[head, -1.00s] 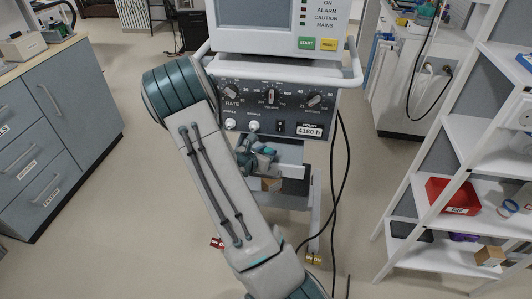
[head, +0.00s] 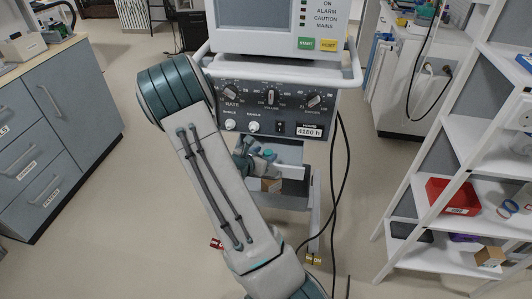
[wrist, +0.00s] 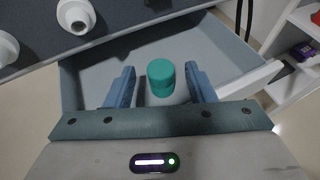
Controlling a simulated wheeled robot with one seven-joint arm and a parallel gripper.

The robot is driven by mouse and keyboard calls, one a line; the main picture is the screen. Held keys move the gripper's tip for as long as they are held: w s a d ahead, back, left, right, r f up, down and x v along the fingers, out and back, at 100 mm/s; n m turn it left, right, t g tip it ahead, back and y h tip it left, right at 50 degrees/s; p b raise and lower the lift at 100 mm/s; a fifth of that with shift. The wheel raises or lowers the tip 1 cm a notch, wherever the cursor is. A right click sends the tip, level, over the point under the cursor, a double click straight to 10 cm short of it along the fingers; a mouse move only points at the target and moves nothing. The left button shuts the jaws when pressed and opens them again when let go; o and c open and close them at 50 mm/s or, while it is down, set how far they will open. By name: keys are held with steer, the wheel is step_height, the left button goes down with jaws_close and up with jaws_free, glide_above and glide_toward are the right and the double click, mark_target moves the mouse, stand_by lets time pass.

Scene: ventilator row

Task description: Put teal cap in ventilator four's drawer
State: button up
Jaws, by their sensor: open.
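The teal cap (wrist: 161,78) is a short cylinder, seen in the wrist view inside the outline of the open grey drawer (wrist: 220,45). It looks upright over the drawer floor; I cannot tell whether it touches it. My gripper (wrist: 160,70) is open, with one blue-grey finger on each side of the cap and a visible gap on both sides. In the head view the drawer (head: 290,171) is pulled out below the ventilator's dial panel (head: 270,104). My arm hides part of it, and a small teal patch shows by the gripper there.
White knobs (wrist: 75,16) on the panel stand close above the drawer. Dark cables (head: 338,190) hang at the right. A shelf rack with a red bin (head: 453,195) stands right, blue-grey cabinets (head: 60,120) left.

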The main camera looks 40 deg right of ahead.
steer(key=v, duration=1)
steer(key=s+a+r+m+g+y, duration=0.55)
steer(key=s+r+m, duration=0.25)
steer(key=s+m, duration=0.45)
steer(key=s+a+r+m+t+y, duration=0.1)
steer(key=a+r+m+y, duration=0.2)
steer(key=a, duration=0.4)
steer(key=s+a+r+m+t+y, duration=0.2)
steer(key=a+r+m+y, duration=0.1)
steer(key=a+m, duration=0.3)
steer(key=shift+s+a+r+y, duration=0.15)
steer(key=shift+s+a+y, duration=0.1)
steer(key=shift+a+y, duration=0.3)
steer(key=shift+m+t, duration=0.25)
